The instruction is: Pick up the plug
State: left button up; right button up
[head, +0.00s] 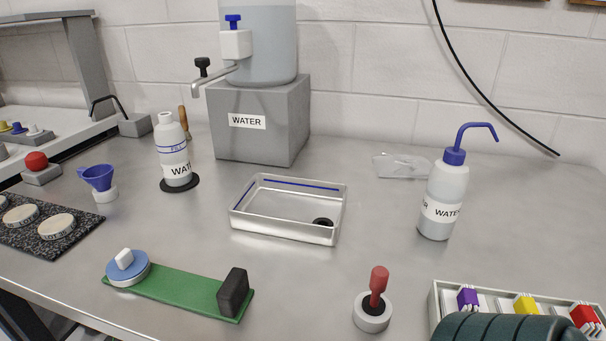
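A red-handled piece with a black lower part, which looks like the plug (378,281), stands upright in a round light-grey holder (372,319) near the front of the bench, right of centre. Its lower end is hidden inside the holder. A shallow metal tray (284,228) stands behind it to the left. A black round spot (323,222) shows on the tray floor at its right end; I cannot tell whether it is a hole or a separate piece. Neither of my grippers is in view.
A green board (185,293) with a blue disc and black block lies front left. A wash bottle (443,198) stands behind right of the plug. A white rack (437,297) is at the front right, partly covered by a dark green ribbed shape (515,329). Bench around the holder is clear.

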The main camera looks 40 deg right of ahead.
aim_at(372, 304)
jog(key=z, duration=1.8)
